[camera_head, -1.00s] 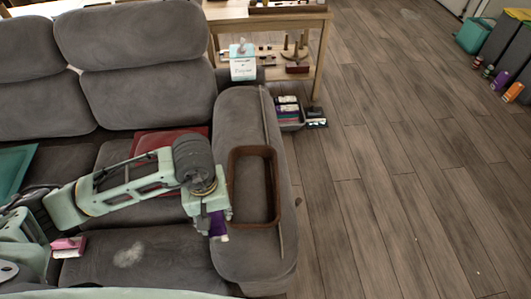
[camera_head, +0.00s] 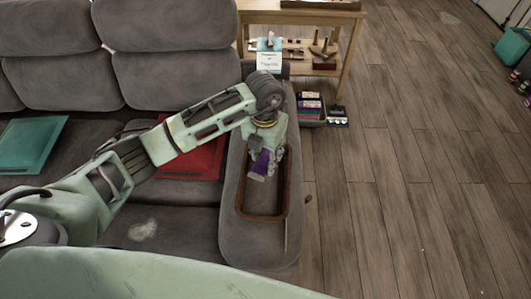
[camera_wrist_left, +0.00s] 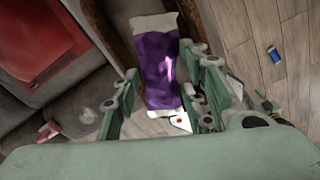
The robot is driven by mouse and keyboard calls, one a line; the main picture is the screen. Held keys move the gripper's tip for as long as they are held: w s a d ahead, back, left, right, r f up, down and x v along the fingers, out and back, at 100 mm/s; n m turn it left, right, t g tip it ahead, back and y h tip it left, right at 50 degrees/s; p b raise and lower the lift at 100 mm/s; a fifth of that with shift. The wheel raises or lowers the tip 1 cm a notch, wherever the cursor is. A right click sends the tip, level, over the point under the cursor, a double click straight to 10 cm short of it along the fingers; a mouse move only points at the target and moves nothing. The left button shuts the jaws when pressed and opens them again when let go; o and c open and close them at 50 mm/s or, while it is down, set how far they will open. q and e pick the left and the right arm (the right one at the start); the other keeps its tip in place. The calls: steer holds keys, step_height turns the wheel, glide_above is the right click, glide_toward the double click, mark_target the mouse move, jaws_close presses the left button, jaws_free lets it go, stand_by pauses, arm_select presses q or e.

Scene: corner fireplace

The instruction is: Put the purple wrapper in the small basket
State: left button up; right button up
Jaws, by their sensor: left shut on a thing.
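The purple wrapper (camera_head: 260,164), with white ends, is held in my left gripper (camera_head: 264,152). In the head view it shows against the upper part of the opening of a brown rectangular basket (camera_head: 240,190) on the grey sofa's armrest. Its height above the basket is hard to tell. In the left wrist view the wrapper (camera_wrist_left: 160,70) lies between the two fingers of my left gripper (camera_wrist_left: 158,108), and brown rim (camera_wrist_left: 116,38) shows on both sides of its upper end. My right gripper is not in view.
A red cushion or cover (camera_head: 190,158) and a teal one (camera_head: 30,143) lie on the sofa. A wooden table (camera_head: 345,40) with a tissue box (camera_head: 270,58) stands behind. A bin of small boxes (camera_head: 310,108) sits on the floor beside the sofa.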

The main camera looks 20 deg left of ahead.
arm_select(q)
steer(key=shift+w+f+n, duration=0.1)
steer(key=shift+f+n, duration=0.1)
steer(key=shift+n, duration=0.1)
step_height(320, 180, down, 6)
steer(key=b, duration=0.4)
steer(key=shift+r, duration=0.2)
steer(key=o, duration=0.8)
steer(key=shift+c, duration=0.2)
step_height(320, 180, up, 12)
steer(key=shift+r, duration=0.1)
